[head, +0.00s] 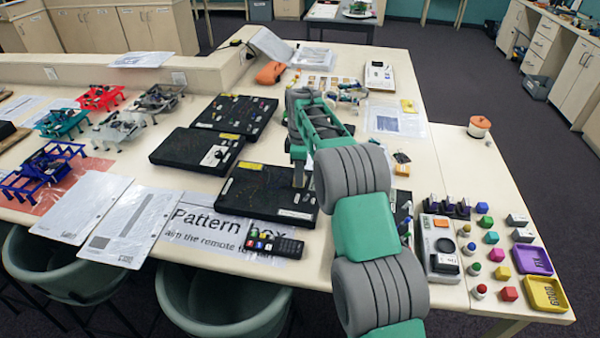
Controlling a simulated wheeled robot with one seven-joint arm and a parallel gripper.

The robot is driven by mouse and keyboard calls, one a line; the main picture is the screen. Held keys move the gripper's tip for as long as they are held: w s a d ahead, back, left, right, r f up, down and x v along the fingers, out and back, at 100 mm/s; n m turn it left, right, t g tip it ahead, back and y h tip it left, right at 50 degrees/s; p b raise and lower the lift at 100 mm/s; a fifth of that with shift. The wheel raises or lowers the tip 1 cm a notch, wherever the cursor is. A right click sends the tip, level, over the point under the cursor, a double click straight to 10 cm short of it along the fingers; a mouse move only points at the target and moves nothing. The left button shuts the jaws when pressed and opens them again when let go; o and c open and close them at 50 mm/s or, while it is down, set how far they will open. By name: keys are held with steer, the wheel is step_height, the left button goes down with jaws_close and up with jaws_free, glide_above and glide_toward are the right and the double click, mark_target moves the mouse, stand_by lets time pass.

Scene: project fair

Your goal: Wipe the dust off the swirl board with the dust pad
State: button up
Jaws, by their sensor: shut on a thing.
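My gripper (299,181) points down at the right part of the nearest black board (262,188), which lies flat above the Pattern Box sign. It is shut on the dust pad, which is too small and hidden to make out. I cannot tell whether the pad touches the surface. Fine pale marks show on this board; I cannot tell dust from its pattern. Two similar black boards lie behind it, one at middle left (188,145) and one farther back (240,108). I cannot read which board is the swirl board.
A remote (274,246) lies on the Pattern Box sign (190,222) in front. Coloured frame models (100,97) and white sheets (85,205) cover the left. A grey device (440,262), coloured blocks, and purple (531,261) and yellow (545,293) trays stand at right. Chairs are below the front edge.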

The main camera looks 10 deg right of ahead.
steer(key=shift+f+b, duration=0.4)
steer(key=shift+f, duration=0.45)
